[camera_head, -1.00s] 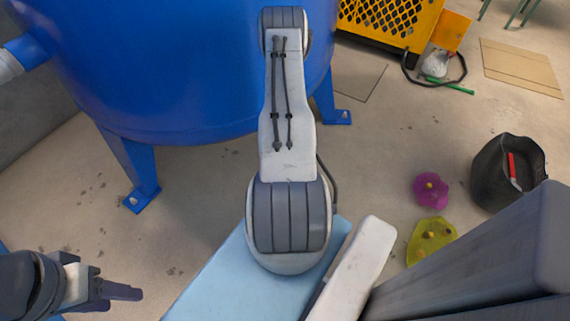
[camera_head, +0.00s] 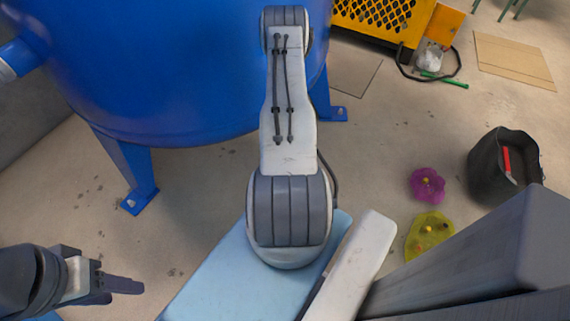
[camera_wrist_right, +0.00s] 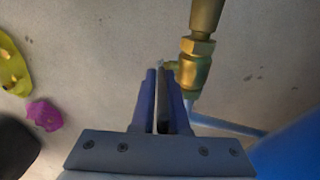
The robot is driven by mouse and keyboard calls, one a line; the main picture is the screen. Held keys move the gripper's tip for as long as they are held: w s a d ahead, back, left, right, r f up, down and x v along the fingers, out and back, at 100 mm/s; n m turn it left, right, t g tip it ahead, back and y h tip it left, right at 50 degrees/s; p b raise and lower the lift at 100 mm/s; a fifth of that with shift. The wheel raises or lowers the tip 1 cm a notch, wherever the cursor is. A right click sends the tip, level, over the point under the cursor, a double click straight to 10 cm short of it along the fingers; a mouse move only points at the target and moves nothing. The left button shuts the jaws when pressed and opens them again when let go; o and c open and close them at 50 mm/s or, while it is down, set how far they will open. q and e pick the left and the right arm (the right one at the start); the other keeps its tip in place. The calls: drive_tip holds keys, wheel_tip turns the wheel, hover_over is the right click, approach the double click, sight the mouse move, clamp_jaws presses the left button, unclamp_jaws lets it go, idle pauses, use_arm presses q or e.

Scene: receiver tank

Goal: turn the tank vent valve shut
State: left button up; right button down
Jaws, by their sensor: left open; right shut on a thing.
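The blue tank (camera_head: 190,70) fills the upper left of the head view, and its side shows at the lower right of the right wrist view (camera_wrist_right: 300,150). A brass valve (camera_wrist_right: 195,70) stands just right of my right gripper (camera_wrist_right: 161,80) in the right wrist view. The gripper's blue fingers are closed on a thin grey piece beside the brass body, which looks like the valve's handle. The piece is mostly hidden between the fingers. My right gripper is hidden in the head view. My left gripper (camera_head: 122,286) is open and empty at the lower left, away from the tank.
A yellow machine (camera_head: 385,20) stands behind the tank at the upper right. A black bucket (camera_head: 490,170), a purple piece (camera_head: 427,184) and a yellow-green piece (camera_head: 428,236) are on the floor at right. A cardboard sheet (camera_head: 515,65) lies further back. Floor around the tank leg (camera_head: 138,180) is clear.

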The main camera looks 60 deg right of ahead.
drive_tip(key=shift+w+a, duration=0.1)
drive_tip(key=shift+w, duration=0.05)
idle(0.6)
drive_tip(key=c, duration=1.2)
unclamp_jaws()
drive_tip(key=shift+c, duration=0.2)
drive_tip(key=shift+r, duration=0.2)
wheel_tip(320, 180, up, 9)
drive_tip(key=p, duration=0.7)
drive_tip(key=shift+r+p, duration=0.35)
drive_tip(key=shift+r, duration=0.15)
